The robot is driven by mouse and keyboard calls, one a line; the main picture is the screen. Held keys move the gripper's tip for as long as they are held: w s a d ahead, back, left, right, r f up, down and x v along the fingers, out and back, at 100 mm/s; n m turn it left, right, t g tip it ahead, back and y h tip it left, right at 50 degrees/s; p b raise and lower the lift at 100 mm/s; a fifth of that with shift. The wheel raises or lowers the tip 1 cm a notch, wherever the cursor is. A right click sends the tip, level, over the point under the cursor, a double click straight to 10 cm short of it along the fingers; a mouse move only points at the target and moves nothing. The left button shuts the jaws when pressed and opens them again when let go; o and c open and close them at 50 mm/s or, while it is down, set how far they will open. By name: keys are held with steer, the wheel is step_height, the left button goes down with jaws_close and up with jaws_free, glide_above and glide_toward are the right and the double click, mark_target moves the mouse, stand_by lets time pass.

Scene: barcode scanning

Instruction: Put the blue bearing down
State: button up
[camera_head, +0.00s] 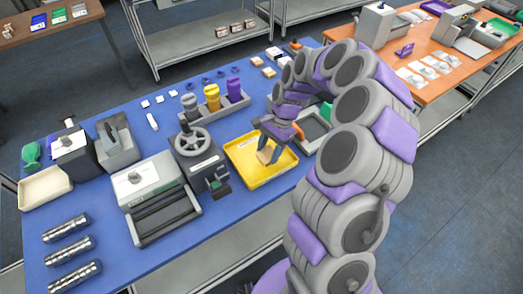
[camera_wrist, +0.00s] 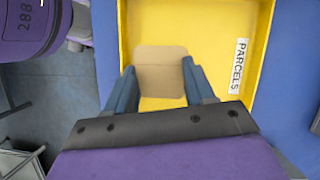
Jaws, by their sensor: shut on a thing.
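My gripper (camera_head: 268,149) points down over the yellow tray (camera_head: 242,163) on the blue table. Its two blue fingers also show in the wrist view (camera_wrist: 160,85), with a tan cardboard-like block (camera_wrist: 160,58) between them. The gripper is shut on this tan block, which also shows in the head view (camera_head: 264,157). The block is inside the tray's outline; whether it touches the floor I cannot tell. No blue bearing shows in the gripper. Several small dark blue-purple rings (camera_head: 206,80) lie at the table's back; I cannot tell whether they are bearings.
The tray bears a PARCELS label (camera_wrist: 238,66). A round-wheeled grey device (camera_head: 193,142) stands left of the tray, and a grey-rimmed tray with green (camera_head: 318,118) to its right. A holder with coloured cylinders (camera_head: 215,108) stands behind. Metal cylinders (camera_head: 68,247) lie at front left.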

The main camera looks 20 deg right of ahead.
steer(key=shift+w+a+f+b, duration=0.1)
steer(key=shift+w+a, duration=0.15)
steer(key=shift+w, duration=0.4)
steer(key=shift+w+a+f+b, duration=0.15)
steer(key=shift+w+a, duration=0.1)
steer(key=shift+w, duration=0.35)
steer(key=shift+w+a+r+b, duration=0.1)
steer(key=shift+w+a, duration=0.15)
steer(key=shift+w, duration=0.4)
steer(key=shift+s+f+b, duration=0.1)
steer(key=shift+f+b, duration=0.55)
steer(key=shift+f, duration=1.1)
steer(key=shift+f, duration=0.1)
steer(key=o, duration=1.2)
steer(key=shift+o, duration=0.2)
